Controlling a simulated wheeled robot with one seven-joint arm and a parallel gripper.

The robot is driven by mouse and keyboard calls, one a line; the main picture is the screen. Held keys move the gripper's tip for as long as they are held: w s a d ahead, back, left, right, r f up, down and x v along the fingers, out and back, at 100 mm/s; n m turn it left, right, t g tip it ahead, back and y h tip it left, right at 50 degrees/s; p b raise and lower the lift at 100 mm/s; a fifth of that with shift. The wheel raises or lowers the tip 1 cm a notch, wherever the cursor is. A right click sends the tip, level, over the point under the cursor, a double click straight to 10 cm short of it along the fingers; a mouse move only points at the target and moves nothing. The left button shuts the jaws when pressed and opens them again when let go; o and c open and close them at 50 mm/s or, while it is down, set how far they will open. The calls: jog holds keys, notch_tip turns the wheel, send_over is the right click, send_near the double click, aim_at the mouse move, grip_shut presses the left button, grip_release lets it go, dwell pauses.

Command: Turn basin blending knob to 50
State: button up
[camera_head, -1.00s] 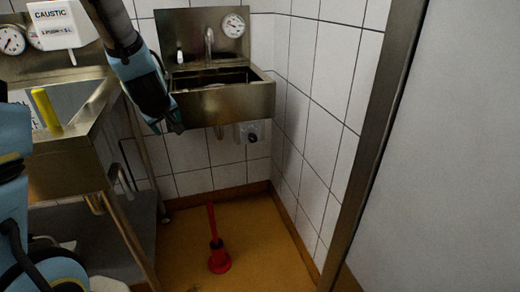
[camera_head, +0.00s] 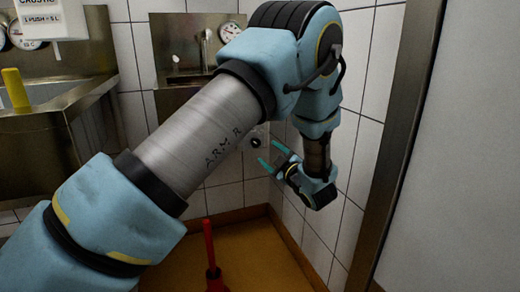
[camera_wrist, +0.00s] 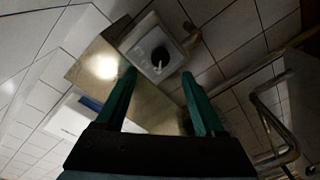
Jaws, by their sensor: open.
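The basin (camera_head: 172,101) is a steel wall sink, mostly hidden behind my arm in the head view. Below it on the tiled wall is a pale box with a dark round blending knob (camera_head: 256,141). In the wrist view the knob (camera_wrist: 160,57) is black with a light pointer mark, on a pale square plate. I cannot read a scale around it. My gripper (camera_head: 267,151) is open and empty, its teal fingers directed at the knob. In the wrist view the knob appears between and beyond the fingertips (camera_wrist: 158,76), with no visible contact.
A round gauge (camera_head: 230,31) is on the basin's back panel. A larger steel sink (camera_head: 40,140) with a yellow-handled item (camera_head: 15,88) stands at left. A red-handled tool (camera_head: 209,245) stands on the floor. The tiled side wall is close right of my gripper. Metal pipes (camera_wrist: 270,125) show in the wrist view.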

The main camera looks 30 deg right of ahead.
jog(key=w, duration=0.8)
jog(key=shift+w, duration=0.15)
grip_shut()
dwell(0.3)
